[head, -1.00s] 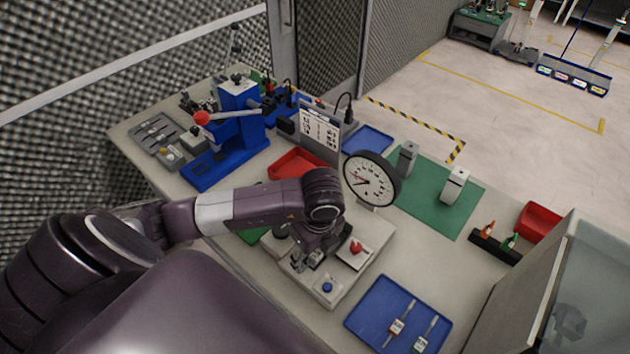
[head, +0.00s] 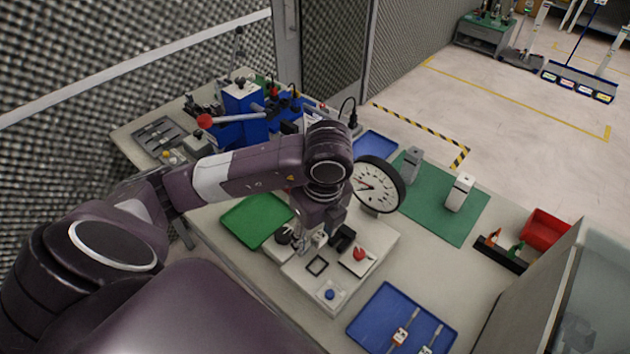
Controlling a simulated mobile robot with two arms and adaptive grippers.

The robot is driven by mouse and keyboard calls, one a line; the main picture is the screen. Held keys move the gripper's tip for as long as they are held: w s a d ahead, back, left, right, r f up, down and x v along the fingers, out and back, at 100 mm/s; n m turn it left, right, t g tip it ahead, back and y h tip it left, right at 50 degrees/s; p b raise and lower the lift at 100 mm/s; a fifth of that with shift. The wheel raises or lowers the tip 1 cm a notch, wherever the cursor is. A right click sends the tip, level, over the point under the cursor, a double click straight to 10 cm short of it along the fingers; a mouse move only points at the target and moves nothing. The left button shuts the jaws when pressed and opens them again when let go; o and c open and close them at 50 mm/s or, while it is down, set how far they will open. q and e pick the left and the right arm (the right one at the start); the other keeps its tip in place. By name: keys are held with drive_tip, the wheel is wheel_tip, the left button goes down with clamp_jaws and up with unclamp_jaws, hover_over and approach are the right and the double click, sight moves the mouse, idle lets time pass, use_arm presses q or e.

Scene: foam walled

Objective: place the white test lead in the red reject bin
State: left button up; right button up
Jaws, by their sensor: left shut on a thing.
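My left gripper (head: 312,242) is shut just above the pale test fixture (head: 325,292), near its dark square outline. A small whitish thing shows at its fingertips, consistent with the white test lead, but its shape is mostly hidden by the gripper. A red bin (head: 546,229) stands at the far right of the bench. A red tray further left on the bench is now hidden behind my left arm. My right gripper is not in view.
A green tray (head: 246,222) lies left of the fixture and a blue tray (head: 375,325) with slim pronged parts lies front right. A round dial gauge (head: 378,186) stands behind the fixture. A blue press (head: 240,128) stands at the back left.

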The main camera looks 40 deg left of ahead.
sight(315, 240)
use_arm(q)
wheel_tip(315, 240, up, 10)
drive_tip(key=p, duration=0.1)
drive_tip(key=shift+f, duration=0.15)
